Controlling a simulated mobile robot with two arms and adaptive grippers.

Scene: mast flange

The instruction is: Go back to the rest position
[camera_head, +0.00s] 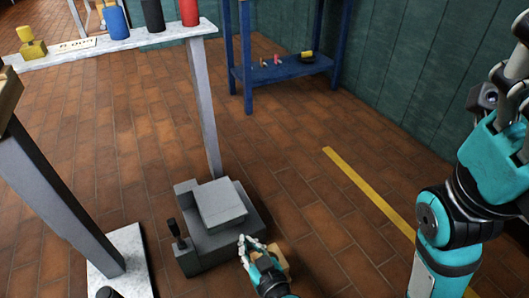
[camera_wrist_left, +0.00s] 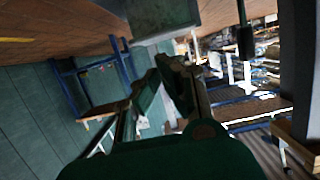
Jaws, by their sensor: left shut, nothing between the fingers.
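My left gripper (camera_head: 243,246) is low in the head view, just right of the grey stepped block on the floor. Its fingers are shut and hold nothing. In the left wrist view the two fingers of the left gripper (camera_wrist_left: 160,68) come together at their tips, above the dark green gripper body. A small tan-brown piece (camera_head: 280,260) shows right beside the left gripper; I cannot tell what it is. My right arm, teal and black, stands raised at the right edge of the head view. Its gripper end is partly cut off by the frame, so its fingers cannot be read.
The grey stepped block (camera_head: 207,240) with a black lever stands on the brick floor. A white-topped bench (camera_head: 70,58) at upper left holds blue, black and red cylinders. A blue rack (camera_head: 290,70) stands by the green wall. Floor with a yellow line (camera_head: 365,186) is open between.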

